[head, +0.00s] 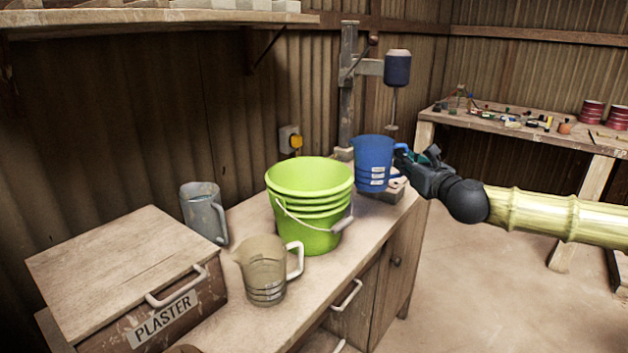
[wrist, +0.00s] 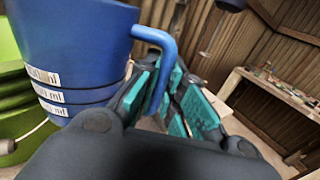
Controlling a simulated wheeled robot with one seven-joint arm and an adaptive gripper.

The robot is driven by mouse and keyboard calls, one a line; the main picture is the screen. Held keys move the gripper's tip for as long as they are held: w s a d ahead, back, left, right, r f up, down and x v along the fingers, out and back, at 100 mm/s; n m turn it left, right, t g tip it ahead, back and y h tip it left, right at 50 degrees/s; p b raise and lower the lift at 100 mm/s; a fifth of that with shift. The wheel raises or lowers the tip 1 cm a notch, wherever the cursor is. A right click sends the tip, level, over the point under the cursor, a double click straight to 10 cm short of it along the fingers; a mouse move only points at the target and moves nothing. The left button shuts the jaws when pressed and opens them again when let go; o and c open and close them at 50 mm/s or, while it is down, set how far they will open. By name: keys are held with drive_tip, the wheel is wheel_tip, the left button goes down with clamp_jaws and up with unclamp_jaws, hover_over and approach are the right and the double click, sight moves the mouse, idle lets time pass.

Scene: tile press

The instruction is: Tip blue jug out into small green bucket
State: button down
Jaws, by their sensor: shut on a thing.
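The blue jug (head: 371,163) is upright, just right of the green bucket (head: 310,188) in the head view. White measuring labels show on its side. My gripper (head: 405,162) is shut on the jug's handle from the right. In the wrist view the blue jug (wrist: 75,50) fills the upper left, and its handle (wrist: 160,75) passes between the teal pads of my gripper (wrist: 168,92). The green bucket (wrist: 20,110) shows behind the jug at the left edge. The bucket stands on the bench with its white wire handle hanging at the front. The jug's contents are hidden.
A beige jug (head: 265,270) stands in front of the bucket, and a grey jug (head: 204,212) stands to its left. A plaster box (head: 125,270) sits at the near left. A mixer stand (head: 348,85) rises behind. A second bench (head: 530,130) stands at the far right.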

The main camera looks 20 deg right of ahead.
drive_tip(key=shift+r+p, duration=1.55)
drive_tip(key=shift+r, duration=0.9)
